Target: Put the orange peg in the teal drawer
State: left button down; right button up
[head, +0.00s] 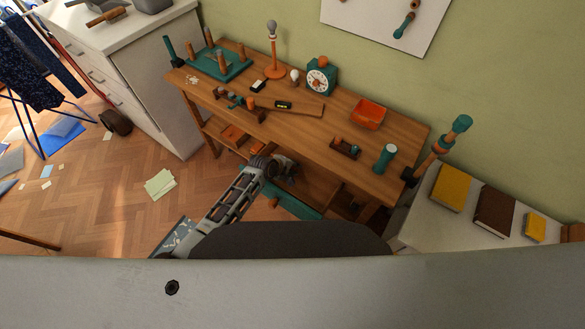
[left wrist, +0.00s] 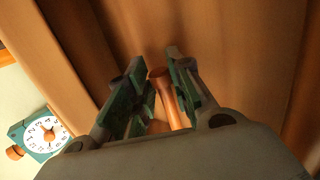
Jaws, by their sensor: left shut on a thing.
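My left gripper (head: 285,170) is in front of the workbench's front edge, above the teal drawer. In the left wrist view its green-padded fingers (left wrist: 157,85) are shut on the orange peg (left wrist: 160,80), whose flared end shows between them. The peg cannot be made out in the head view. The teal drawer (head: 296,208) shows low under the bench, partly behind my arm, with an orange knob (head: 274,202). It looks pulled out, but its inside is mostly hidden. My right gripper is not in view.
The wooden workbench (head: 390,178) carries a teal pegboard (head: 236,69), a teal clock (head: 321,77), an orange tray (head: 368,114) and a teal cylinder (head: 385,158). The clock also shows in the left wrist view (left wrist: 40,133). A white cabinet (head: 465,225) with books stands at right. Papers (head: 160,184) lie on the floor.

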pick_arm(q)
jog(key=shift+f, duration=0.65)
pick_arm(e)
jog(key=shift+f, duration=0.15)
pick_arm(q)
jog(key=c, duration=1.4)
grip_release()
jog(key=shift+o, duration=0.6)
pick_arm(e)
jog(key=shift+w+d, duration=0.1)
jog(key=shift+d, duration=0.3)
pick_arm(q)
jog(key=shift+r, duration=0.1)
